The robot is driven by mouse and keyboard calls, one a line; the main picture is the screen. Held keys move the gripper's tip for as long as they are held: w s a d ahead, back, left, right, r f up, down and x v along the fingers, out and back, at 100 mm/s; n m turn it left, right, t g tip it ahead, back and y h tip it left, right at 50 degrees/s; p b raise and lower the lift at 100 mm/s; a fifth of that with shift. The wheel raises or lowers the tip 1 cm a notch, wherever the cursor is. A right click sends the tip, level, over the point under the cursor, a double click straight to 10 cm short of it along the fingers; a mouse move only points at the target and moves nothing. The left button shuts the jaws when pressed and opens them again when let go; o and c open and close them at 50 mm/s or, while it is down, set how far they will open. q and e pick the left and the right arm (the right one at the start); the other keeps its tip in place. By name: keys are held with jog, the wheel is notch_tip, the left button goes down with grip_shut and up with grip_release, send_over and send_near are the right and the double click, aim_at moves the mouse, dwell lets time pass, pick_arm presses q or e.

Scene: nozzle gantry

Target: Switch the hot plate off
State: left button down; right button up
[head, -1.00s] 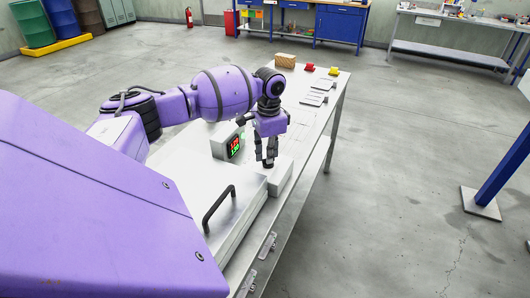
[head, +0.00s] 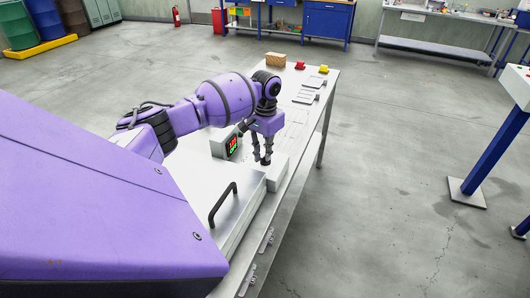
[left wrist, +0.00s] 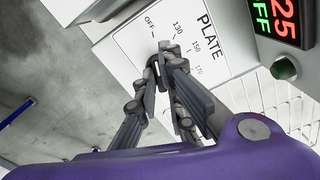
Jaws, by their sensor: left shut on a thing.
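My left gripper (head: 265,160) reaches down to a small pale control box (head: 277,174) at the table's right edge. In the left wrist view the left gripper (left wrist: 164,66) is shut on a dark knob (left wrist: 155,71) on the panel (left wrist: 138,39) marked PLATE. The fingers hide most of the knob, and I cannot read its pointer. Printed marks read OFF, 130, 150 and 170. Beside it, a display (left wrist: 283,18) shows a red 25 and green letters FF, cut off by the frame edge. The display box (head: 226,145) also shows in the head view. My right gripper is not in view.
A silver lid or panel with a black handle (head: 222,204) lies nearer on the table. A green button (left wrist: 284,69) sits below the display. A wooden block (head: 275,59), a red item (head: 300,66) and a yellow item (head: 323,70) stand at the far end.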

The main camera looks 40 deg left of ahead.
pick_arm(q)
jog(key=c, duration=1.9)
grip_release()
jog(key=shift+o, duration=0.2)
notch_tip(320, 180, up, 12)
